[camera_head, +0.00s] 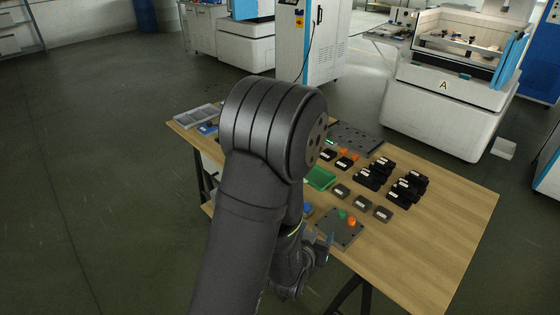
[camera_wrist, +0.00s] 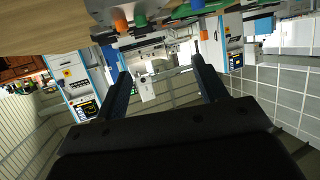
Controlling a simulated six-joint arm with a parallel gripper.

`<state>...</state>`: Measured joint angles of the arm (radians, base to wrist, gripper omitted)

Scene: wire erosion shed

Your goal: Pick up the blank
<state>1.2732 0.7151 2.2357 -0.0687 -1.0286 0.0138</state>
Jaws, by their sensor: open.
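I cannot tell which piece is the blank. Small dark blocks with pale labels stand in a row on the wooden table (camera_head: 450,215), one of them the middle block (camera_head: 361,205). Black blocks sit in two groups behind them, a left group (camera_head: 375,173) and a right group (camera_head: 408,188). My gripper (camera_head: 322,248) is low at the table's front edge, beside a grey plate (camera_head: 341,231) with green and orange knobs. In the wrist view my gripper (camera_wrist: 160,68) has its fingers wide apart with nothing between them. Orange and green knobs show upside down beyond them. My arm hides part of the table.
A green tray (camera_head: 320,179) lies mid-table, with a dark holed plate (camera_head: 356,138) behind it. A grey divided tray (camera_head: 197,117) is at the left end. The table's right part is bare. A white machine marked A (camera_head: 445,95) stands behind the table.

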